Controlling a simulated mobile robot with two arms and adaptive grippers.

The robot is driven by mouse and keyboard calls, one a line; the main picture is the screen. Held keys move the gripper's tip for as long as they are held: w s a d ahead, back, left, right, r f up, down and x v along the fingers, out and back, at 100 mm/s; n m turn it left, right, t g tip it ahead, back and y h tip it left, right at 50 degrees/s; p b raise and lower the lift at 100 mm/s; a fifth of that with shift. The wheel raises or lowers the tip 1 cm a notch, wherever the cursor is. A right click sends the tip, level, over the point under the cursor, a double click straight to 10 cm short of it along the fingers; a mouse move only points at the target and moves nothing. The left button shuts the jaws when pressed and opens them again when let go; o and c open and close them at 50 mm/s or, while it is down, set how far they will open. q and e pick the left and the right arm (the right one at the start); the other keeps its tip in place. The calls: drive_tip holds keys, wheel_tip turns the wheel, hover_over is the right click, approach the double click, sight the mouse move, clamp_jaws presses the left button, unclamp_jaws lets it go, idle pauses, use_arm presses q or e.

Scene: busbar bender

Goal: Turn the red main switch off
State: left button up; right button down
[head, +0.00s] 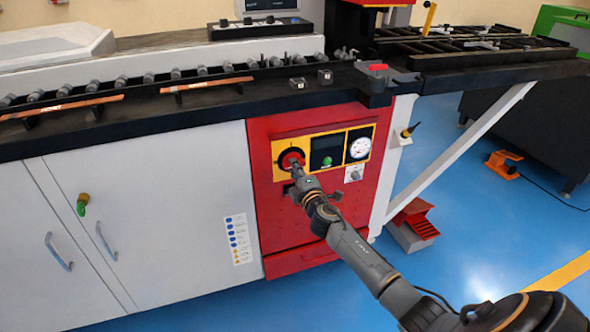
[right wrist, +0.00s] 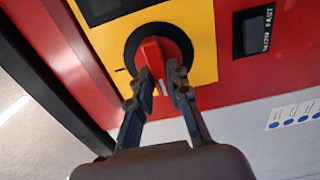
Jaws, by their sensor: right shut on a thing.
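The red main switch (head: 291,158) is a red knob on a black round base, on a yellow plate (head: 277,149) on the red front panel of the machine. In the right wrist view the red knob (right wrist: 152,52) stands out from its black base. My right gripper (head: 292,164) is at the switch, and in the right wrist view its two fingers (right wrist: 156,82) are shut on the knob, one on each side. Part of the knob is hidden by the fingers. My left gripper is not in view.
Right of the switch are a dark panel with a green button (head: 327,161) and a white round gauge (head: 360,148). A speed selector (right wrist: 258,30) shows near the switch. The black bench edge (head: 180,118) juts out above. A red foot pedal (head: 415,218) stands at right.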

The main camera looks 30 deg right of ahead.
idle(0.4)
drive_tip(key=c, duration=1.3)
unclamp_jaws()
drive_tip(key=v, duration=1.2)
